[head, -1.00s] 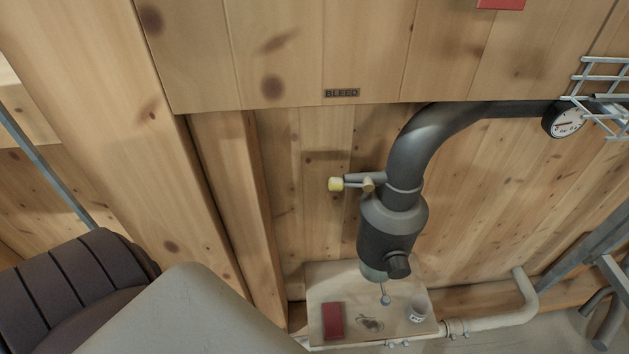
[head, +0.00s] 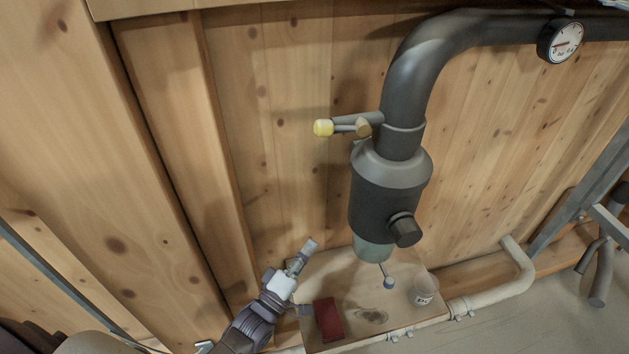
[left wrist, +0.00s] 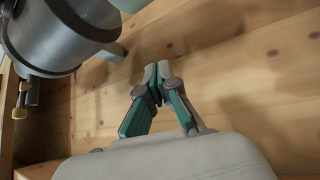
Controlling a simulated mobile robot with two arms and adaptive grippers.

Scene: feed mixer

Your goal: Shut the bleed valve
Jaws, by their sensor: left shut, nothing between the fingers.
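The bleed valve is a small side branch on the big black pipe, with a grey arm, a brass-coloured body (head: 363,128) and a yellow end (head: 323,128). The yellow end points left, and the grey arm lies roughly level. A yellow-tipped part (left wrist: 20,113) also shows at the left edge of the left wrist view. My left gripper (head: 309,246) is below and left of the valve, well apart from it, near the wooden shelf. In the left wrist view its fingers (left wrist: 157,75) are closed together and empty. My right gripper is not in view.
A dark cylindrical housing (head: 385,205) hangs from the pipe, right of my left gripper. The shelf (head: 345,268) holds a red item (head: 328,320) and a cup (head: 423,291). A gauge (head: 561,41) is at upper right.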

